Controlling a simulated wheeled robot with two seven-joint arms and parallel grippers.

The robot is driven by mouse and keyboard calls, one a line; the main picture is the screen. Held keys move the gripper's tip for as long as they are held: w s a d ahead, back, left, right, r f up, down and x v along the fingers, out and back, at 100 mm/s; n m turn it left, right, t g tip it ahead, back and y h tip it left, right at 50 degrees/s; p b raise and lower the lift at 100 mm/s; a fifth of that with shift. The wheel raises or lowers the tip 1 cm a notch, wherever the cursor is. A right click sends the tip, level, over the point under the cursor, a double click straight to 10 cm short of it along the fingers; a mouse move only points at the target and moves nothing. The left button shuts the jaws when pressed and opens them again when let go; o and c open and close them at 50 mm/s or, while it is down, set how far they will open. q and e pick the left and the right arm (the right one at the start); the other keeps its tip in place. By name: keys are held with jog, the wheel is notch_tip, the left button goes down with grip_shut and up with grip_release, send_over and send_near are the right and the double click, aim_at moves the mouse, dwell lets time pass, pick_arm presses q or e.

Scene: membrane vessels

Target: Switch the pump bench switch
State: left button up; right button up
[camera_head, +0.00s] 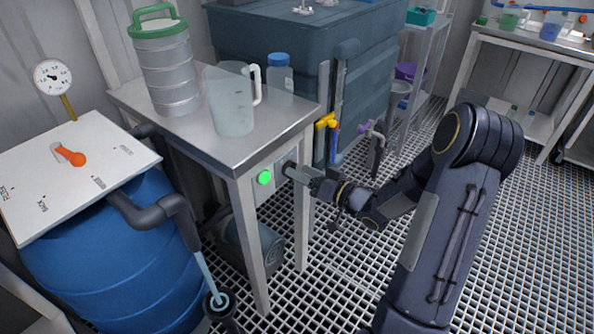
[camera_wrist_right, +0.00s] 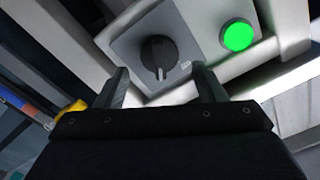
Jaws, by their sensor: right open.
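The pump bench switch is a black rotary knob (camera_wrist_right: 159,57) on a grey plate (camera_wrist_right: 135,40) fixed to the bench frame. A lit green indicator (camera_wrist_right: 238,36) sits beside it, and also shows in the head view (camera_head: 264,177). My right gripper (camera_wrist_right: 163,88) is open, its two fingers apart on either side of the knob's line, with the knob ahead between them. I cannot tell whether a finger touches it. In the head view my right gripper (camera_head: 296,172) reaches the bench front from the right and mostly covers the knob. My left gripper is not in view.
The steel bench (camera_head: 205,140) carries a clear jug (camera_head: 232,105), a green-lidded canister (camera_head: 165,65) and a blue-capped bottle (camera_head: 280,72). A blue barrel (camera_head: 115,260) stands left. Yellow and blue valve handles (camera_head: 327,125) are right of the bench. The grated floor (camera_head: 350,270) is open at the front.

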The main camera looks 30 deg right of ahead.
jog(key=shift+x, duration=1.05)
jog(key=shift+c, duration=0.2)
jog(key=c, duration=0.9)
